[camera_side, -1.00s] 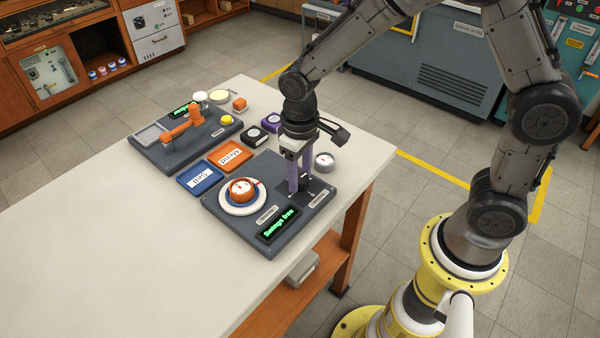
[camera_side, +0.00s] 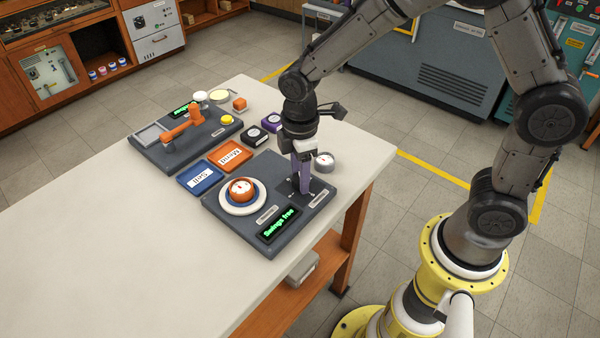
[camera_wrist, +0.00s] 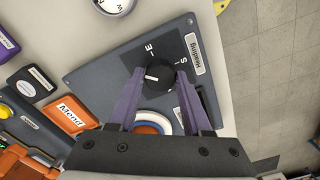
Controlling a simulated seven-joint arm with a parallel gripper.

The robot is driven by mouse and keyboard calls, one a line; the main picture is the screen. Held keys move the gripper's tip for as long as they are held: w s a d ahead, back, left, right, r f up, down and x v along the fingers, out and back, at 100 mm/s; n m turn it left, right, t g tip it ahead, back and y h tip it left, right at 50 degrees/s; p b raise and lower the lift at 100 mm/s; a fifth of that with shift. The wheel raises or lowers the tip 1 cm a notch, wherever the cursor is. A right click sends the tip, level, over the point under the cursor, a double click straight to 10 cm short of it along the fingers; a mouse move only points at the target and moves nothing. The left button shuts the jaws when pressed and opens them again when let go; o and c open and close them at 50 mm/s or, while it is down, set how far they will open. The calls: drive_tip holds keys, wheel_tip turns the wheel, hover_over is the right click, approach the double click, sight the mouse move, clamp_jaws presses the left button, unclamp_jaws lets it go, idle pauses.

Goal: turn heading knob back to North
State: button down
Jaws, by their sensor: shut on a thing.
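The heading knob (camera_wrist: 160,72) is black and round with a white pointer mark. It stands on the dark panel (camera_wrist: 103,72) beside the "Heading" label (camera_wrist: 194,54), with the letters E and S near it. The pointer mark lies on the knob's left side in the wrist view, away from the S; no N is readable there. My gripper (camera_wrist: 159,82) has its two purple fingers on either side of the knob, shut on it. In the side view my gripper (camera_side: 304,188) points down at the panel (camera_side: 225,212), and its fingers mostly hide the knob.
Blue (camera_side: 199,181) and orange (camera_side: 230,155) label plates lie left. The table's front left is clear.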

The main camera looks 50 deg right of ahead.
drive_tip(key=n, duration=0.4)
drive_tip(key=shift+r+n, duration=0.1)
drive_tip(key=shift+n, duration=1.9)
drive_tip(key=shift+c, duration=1.7)
unclamp_jaws()
wheel_tip(320, 180, up, 14)
